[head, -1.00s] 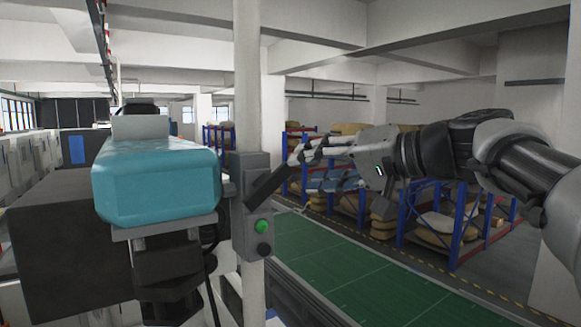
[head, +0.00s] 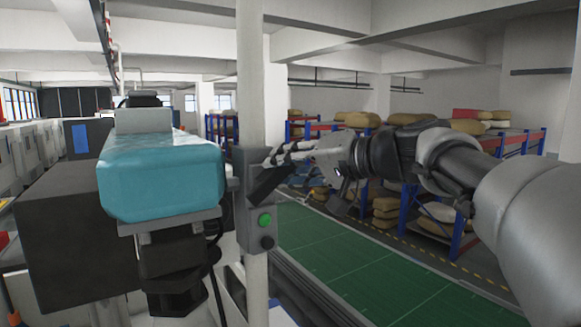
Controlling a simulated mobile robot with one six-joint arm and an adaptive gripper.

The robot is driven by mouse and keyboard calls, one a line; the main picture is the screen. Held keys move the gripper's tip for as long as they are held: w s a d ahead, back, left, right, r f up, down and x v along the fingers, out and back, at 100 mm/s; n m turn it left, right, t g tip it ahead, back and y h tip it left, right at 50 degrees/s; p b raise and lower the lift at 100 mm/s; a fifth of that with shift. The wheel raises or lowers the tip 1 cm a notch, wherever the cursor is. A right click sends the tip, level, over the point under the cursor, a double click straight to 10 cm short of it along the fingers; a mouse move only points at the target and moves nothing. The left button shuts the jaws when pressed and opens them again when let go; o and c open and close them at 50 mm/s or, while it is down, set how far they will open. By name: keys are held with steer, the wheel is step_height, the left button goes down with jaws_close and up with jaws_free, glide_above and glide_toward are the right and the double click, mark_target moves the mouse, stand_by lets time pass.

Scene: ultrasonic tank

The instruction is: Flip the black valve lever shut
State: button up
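The black lever (head: 267,186) sticks out from a grey box (head: 260,222) on a white post, slanting up and to the right. My gripper (head: 272,157) comes in from the right. Its fingertips are at the lever's upper end and overlap it in the picture. I cannot tell whether they touch it. The fingers are seen from the side, so their opening is hard to judge. Nothing is visibly held.
A green button (head: 265,220) and a dark knob (head: 267,242) sit below the lever. A teal block-shaped body (head: 160,175) on a dark mount stands close on the left. The white post (head: 250,90) rises behind the box. A green surface (head: 350,260) and loaded racks lie beyond.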

jaws_close()
steer(key=shift+f, duration=0.1)
steer(key=m+b, duration=0.1)
steer(key=b, duration=0.1)
steer(key=f+m+y+b, duration=0.1)
steer(key=b, duration=0.1)
steer(key=shift+w+d+f+m+y, duration=0.2)
steer(key=shift+d+m+y, duration=0.1)
steer(key=shift+m, duration=0.1)
steer(key=shift+f+m+t+y+b, duration=0.15)
steer(key=shift+f+m+y+b, duration=0.15)
steer(key=shift+m+b, duration=0.45)
steer(key=shift+f+m+t+y+b, duration=0.15)
steer(key=shift+m+y+b, duration=0.15)
steer(key=shift+m+b, duration=0.45)
steer(key=shift+o, duration=1.7)
jaws_free()
steer(key=shift+d, duration=0.1)
